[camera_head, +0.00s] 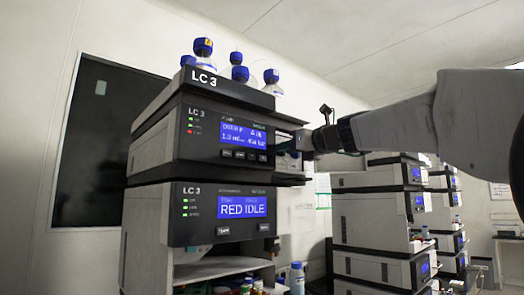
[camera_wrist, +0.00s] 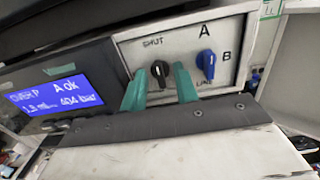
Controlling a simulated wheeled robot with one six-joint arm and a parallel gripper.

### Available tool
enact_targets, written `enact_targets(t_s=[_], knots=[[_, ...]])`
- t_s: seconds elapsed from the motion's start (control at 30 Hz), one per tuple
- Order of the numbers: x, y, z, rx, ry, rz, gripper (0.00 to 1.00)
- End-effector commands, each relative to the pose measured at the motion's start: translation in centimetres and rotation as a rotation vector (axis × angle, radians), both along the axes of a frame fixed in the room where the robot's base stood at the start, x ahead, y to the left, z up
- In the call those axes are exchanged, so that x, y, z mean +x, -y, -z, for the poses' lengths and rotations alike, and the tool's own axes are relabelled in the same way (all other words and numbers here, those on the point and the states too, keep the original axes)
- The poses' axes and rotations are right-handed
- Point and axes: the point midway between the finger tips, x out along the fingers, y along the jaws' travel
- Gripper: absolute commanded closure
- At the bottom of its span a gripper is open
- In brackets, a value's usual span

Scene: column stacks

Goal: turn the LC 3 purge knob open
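The LC 3 pump module (camera_head: 195,135) is in the upper part of the stack in the head view, with a blue lit screen. In the wrist view a black knob (camera_wrist: 160,70) sits on a light panel with SHUT printed above it. A blue knob (camera_wrist: 207,64) with A and B marks is to its right. My gripper (camera_wrist: 160,84) has its green fingers on either side of the black knob, with gaps showing, so it looks open. In the head view my gripper (camera_head: 299,142) is at the stack's right side, and the knobs cannot be made out there.
Blue-capped bottles (camera_head: 203,48) stand on top of the stack. Small vials and bottles stand on a shelf beneath. Other instrument stacks (camera_head: 370,220) are at the right, behind my arm.

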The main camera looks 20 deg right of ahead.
Motion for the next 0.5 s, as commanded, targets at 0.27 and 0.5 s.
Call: enact_targets(t_s=[0.27,0.5], knots=[[0.05,-0.01,-0.02,-0.001,0.000,0.000,0.81],[0.03,0.01,-0.01,-0.001,0.000,0.001,1.00]])
